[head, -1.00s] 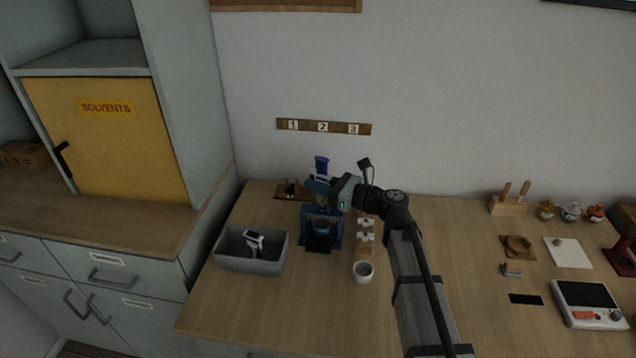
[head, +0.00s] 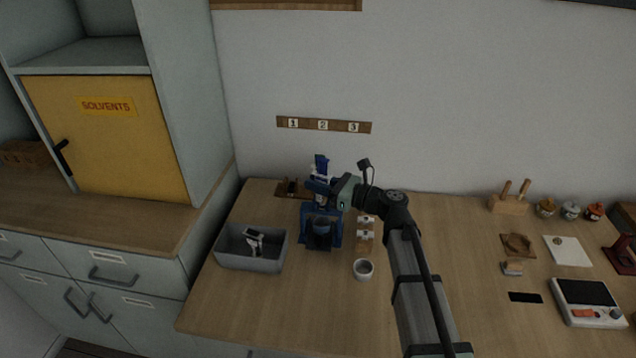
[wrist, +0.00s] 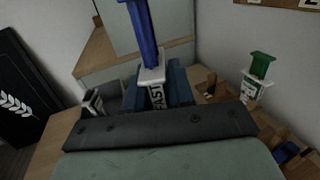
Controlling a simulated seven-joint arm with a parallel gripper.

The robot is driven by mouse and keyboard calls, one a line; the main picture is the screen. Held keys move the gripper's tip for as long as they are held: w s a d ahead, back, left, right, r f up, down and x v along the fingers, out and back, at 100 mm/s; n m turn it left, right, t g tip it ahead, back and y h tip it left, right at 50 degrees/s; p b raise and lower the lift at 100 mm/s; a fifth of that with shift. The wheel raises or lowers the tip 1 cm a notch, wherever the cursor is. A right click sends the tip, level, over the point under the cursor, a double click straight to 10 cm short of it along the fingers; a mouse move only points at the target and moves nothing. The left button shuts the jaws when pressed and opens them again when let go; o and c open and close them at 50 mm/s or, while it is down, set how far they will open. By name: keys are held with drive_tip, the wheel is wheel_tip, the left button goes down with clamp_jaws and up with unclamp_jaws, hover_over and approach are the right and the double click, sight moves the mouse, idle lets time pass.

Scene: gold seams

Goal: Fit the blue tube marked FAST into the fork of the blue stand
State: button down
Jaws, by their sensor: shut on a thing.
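The blue tube marked FAST (head: 321,163) is upright, with its blue upper part above my gripper. In the wrist view the tube (wrist: 143,35) has a white collar and a FAST label facing me. My gripper (head: 318,186) is shut on the tube, one finger on each side. The blue stand (head: 336,232) is on the table directly below my gripper. The gripper covers the stand's top, so I cannot tell whether the tube touches the fork.
A grey bin (head: 250,263) holding a white and dark item stands left of the stand. A white cup (head: 363,270) and a small wooden rack (head: 364,243) are to the right. A green-topped tube (wrist: 258,75) shows in the wrist view. The front table is clear.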

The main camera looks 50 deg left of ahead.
drive_tip(key=shift+f, duration=0.2)
idle(0.4)
drive_tip(key=c, duration=0.9)
unclamp_jaws()
drive_tip(key=shift+f, duration=0.2)
drive_tip(key=shift+d, duration=0.1)
drive_tip(key=shift+v, duration=2.45)
drive_tip(key=shift+w, duration=0.1)
drive_tip(key=v, duration=1.3)
drive_tip(key=shift+w+d, duration=0.2)
drive_tip(key=shift+d, duration=0.15)
